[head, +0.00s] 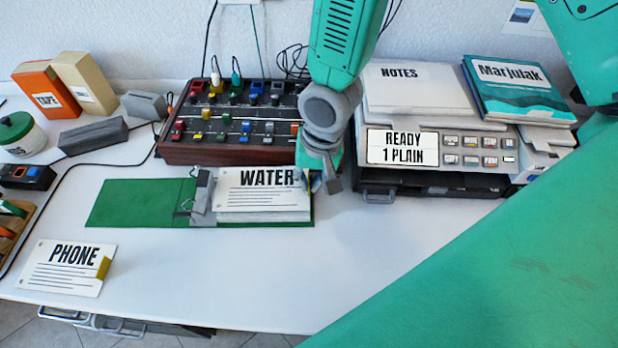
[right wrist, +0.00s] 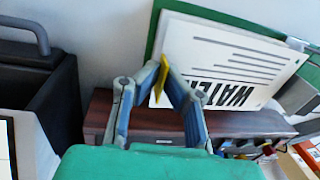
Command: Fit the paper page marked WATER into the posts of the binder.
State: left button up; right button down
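The white page marked WATER (head: 262,194) is over the right side of the open green binder (head: 140,203), its left edge close to the grey metal post mechanism (head: 202,192). I cannot tell whether the posts pass through its holes. My right gripper (head: 322,180) is at the page's right edge. In the right wrist view its fingers (right wrist: 163,82) close on the yellow tab (right wrist: 161,80) of the WATER page (right wrist: 222,62). White sheets (head: 265,217) show below the page in the binder. My left gripper is not in view.
A page marked PHONE (head: 65,267) lies at the front left. A control panel (head: 232,125) stands behind the binder. A machine labelled READY 1 PLAIN (head: 440,150) stands at right. The table front (head: 260,275) is clear; my green arm blocks the lower right.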

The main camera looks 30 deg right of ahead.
jog(key=shift+f+b, duration=0.7)
jog(key=shift+f, duration=0.7)
jog(key=c, duration=1.6)
grip_release()
jog(key=shift+c, duration=0.2)
jog(key=shift+r, duration=0.1)
notch_tip(320, 180, up, 12)
jog(key=d, duration=0.1)
jog(key=shift+s+d, duration=0.25)
jog(key=shift+s, duration=0.15)
